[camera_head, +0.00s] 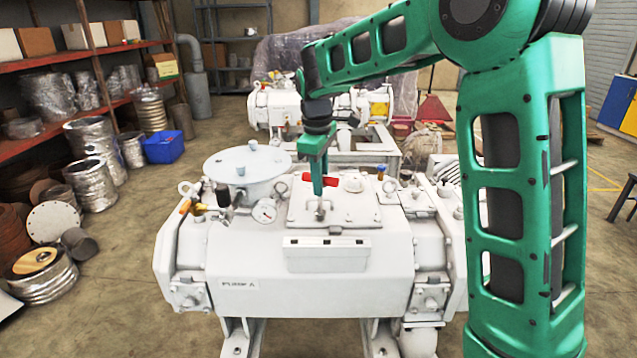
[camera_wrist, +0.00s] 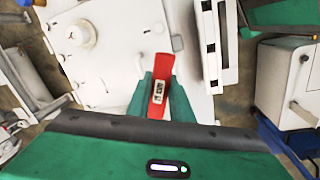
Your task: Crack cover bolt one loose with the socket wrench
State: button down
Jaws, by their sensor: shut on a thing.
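My gripper (camera_head: 319,180) points down over the square cover (camera_head: 366,213) on top of the white pump marked "PUMP A" (camera_head: 262,300). In the wrist view, its two green fingers (camera_wrist: 160,92) are shut on a red tool (camera_wrist: 158,66), which looks like the socket wrench. The tool has a small pale label with dark marks between the fingers. In the head view, the red tool (camera_head: 309,178) shows on both sides of the fingers. I cannot tell whether its socket sits on a bolt. Which bolt is cover bolt one is not clear.
A round lidded vessel (camera_head: 246,165) and a gauge (camera_head: 265,210) stand left of the cover. A slotted white rail (camera_head: 327,242) runs along its front. A second pump (camera_head: 285,106) stands behind. Shelves (camera_head: 88,50) and a blue bin (camera_head: 164,147) are at left.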

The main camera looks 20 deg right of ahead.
jog(key=shift+f, duration=0.55)
dwell(0.7)
jog(key=n, duration=0.6)
jog(key=shift+y, duration=0.4)
jog(key=shift+w+n+y, duration=0.1)
jog(key=shift+n+y, duration=0.3)
jog(key=shift+n, duration=3.1)
jog(key=shift+r, duration=0.1)
jog(key=shift+r, duration=1.45)
